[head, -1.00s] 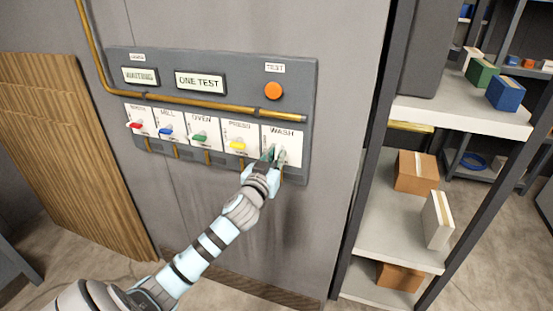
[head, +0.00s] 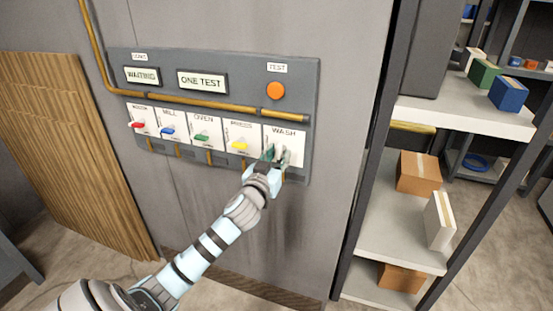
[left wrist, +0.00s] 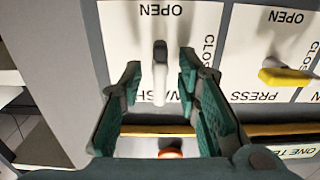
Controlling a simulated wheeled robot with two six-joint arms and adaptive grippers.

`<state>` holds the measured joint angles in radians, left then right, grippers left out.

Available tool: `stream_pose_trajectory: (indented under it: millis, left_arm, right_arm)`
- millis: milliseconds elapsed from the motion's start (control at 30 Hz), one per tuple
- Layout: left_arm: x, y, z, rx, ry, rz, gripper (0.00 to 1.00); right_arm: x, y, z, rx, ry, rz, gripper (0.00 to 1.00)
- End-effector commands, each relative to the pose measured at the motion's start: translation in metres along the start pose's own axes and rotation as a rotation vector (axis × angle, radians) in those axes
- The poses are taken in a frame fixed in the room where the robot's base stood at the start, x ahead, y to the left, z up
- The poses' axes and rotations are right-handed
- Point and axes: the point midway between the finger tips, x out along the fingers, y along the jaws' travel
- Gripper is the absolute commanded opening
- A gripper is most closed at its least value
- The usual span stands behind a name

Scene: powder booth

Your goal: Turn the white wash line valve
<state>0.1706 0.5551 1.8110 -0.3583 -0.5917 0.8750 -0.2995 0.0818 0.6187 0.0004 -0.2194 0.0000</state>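The white wash valve handle (left wrist: 160,85) is on the WASH plate (head: 283,133), the rightmost of the row on the panel. In the left wrist view, which shows the panel upside down, the handle stands upright in the picture, parallel to the fingers. Its OPEN mark is above it and its CLOSED mark to its right. My left gripper (left wrist: 158,80) is open, with one finger on each side of the handle and a visible gap on both sides. In the head view my left gripper (head: 277,156) hides most of the handle. My right gripper is not in view.
Red (head: 138,125), blue (head: 167,131), green (head: 201,138) and yellow (head: 239,145) valve handles sit to the left. The yellow one is closest. A brass pipe (head: 205,104) runs above them, with an orange TEST button (head: 275,91) higher up. Shelves with boxes stand right.

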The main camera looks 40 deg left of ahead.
Motion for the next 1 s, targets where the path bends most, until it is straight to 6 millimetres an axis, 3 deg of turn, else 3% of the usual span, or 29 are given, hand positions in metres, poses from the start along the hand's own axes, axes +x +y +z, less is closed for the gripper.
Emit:
stream_pose_trajectory:
  millis: [167, 400, 500, 633, 1000]
  left_arm:
    - [-0.025, 0.000, 0.001, 0.004, -0.001, 0.002, 0.30]
    - [-0.091, 0.000, 0.001, 0.004, -0.003, 0.004, 0.30]
    - [-0.110, 0.000, 0.001, 0.002, -0.002, 0.002, 0.30]
    - [-0.119, 0.000, 0.000, 0.000, -0.001, 0.001, 0.30]
    - [-0.119, 0.000, 0.000, 0.000, 0.000, 0.000, 0.30]
  right_arm:
    - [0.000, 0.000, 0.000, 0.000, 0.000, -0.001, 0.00]
    - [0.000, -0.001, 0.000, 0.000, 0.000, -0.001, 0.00]
    - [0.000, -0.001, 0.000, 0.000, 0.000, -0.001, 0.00]
    - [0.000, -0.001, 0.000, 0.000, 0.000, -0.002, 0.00]
    - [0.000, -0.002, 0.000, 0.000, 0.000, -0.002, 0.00]
